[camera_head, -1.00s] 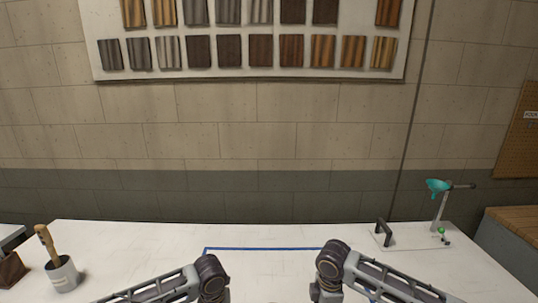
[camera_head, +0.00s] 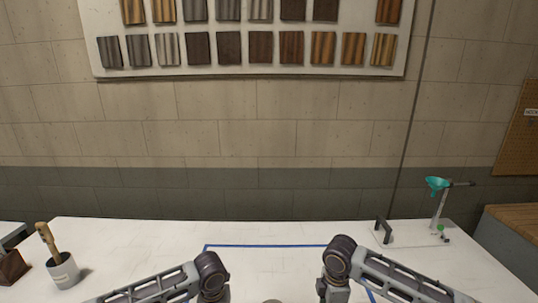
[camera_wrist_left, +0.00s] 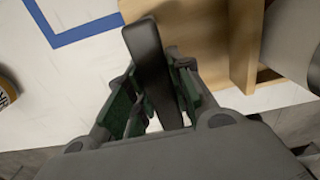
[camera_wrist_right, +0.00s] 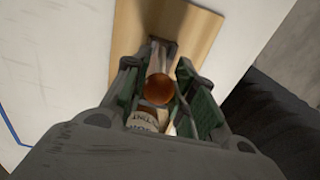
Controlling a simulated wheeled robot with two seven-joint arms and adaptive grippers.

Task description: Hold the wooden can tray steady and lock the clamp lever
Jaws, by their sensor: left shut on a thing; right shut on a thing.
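The wooden can tray (camera_wrist_left: 190,22) shows in the left wrist view as a pale board with an upright wooden wall. My left gripper (camera_wrist_left: 156,85) is shut on a black handle (camera_wrist_left: 148,48) at the tray's edge. In the right wrist view, a flat wooden part (camera_wrist_right: 182,28) lies past my right gripper (camera_wrist_right: 157,76). That gripper is shut on the clamp lever, whose orange-brown ball knob (camera_wrist_right: 158,88) sits between the fingers. The lever's shaft and the clamp body are mostly hidden. In the head view both grippers are below the frame.
A grey can (camera_wrist_left: 295,42) stands beside the tray wall. Blue tape (camera_head: 265,246) marks the white table. A cup with a wooden-handled brush (camera_head: 63,273) stands left; a stand with a teal funnel (camera_head: 437,184) stands back right. The table's middle back is clear.

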